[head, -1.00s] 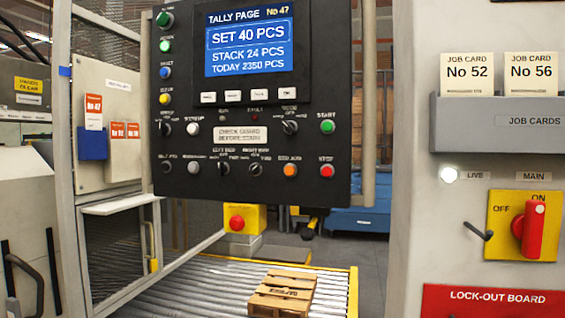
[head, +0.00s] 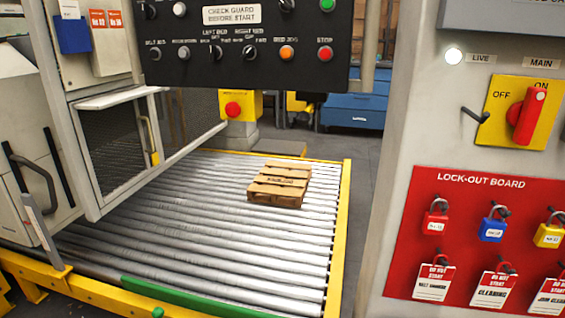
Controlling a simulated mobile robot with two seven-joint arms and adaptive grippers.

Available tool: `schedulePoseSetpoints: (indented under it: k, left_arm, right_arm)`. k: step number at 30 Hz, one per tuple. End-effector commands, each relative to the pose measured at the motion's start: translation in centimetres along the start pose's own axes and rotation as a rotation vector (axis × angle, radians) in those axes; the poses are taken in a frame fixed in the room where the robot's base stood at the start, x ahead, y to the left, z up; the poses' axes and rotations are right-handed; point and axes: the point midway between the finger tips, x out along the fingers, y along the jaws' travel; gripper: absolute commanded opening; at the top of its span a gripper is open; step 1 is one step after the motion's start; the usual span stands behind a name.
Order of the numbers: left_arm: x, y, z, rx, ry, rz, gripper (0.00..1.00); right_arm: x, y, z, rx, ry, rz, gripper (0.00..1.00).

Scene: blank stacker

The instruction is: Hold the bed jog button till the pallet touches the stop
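The black control panel (head: 240,75) hangs at the top of the head view, its upper part cut off. The orange button (head: 287,53), whose small label seems to read bed jog, sits left of the red stop button (head: 325,53). The small wooden pallet (head: 279,186) lies on the roller bed (head: 190,235), toward its far right part, close to the yellow right-hand rail (head: 342,235). I cannot make out for certain which part is the stop; a yellow edge (head: 285,155) runs behind the pallet, apart from it. Neither gripper is in view.
A red emergency button on a yellow box (head: 238,107) stands behind the bed. A mesh guard (head: 118,140) is at left. At right, a grey cabinet carries a red main switch (head: 526,115) and a lock-out board (head: 480,245) with padlocks and tags. A green strip (head: 190,298) edges the front.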

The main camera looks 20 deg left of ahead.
Motion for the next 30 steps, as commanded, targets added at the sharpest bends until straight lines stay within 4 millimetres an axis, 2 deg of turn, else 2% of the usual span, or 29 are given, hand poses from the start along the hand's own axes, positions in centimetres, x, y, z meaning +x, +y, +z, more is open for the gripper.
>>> schedulePoseSetpoints:
  k: [9,17,30]
  left_arm:
    - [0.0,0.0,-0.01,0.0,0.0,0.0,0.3]
    - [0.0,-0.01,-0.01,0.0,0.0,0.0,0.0]
    - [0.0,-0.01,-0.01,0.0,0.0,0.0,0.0]
  right_arm:
    - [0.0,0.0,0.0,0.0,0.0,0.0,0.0]
    - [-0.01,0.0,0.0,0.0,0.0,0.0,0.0]
    - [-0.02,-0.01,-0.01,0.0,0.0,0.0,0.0]
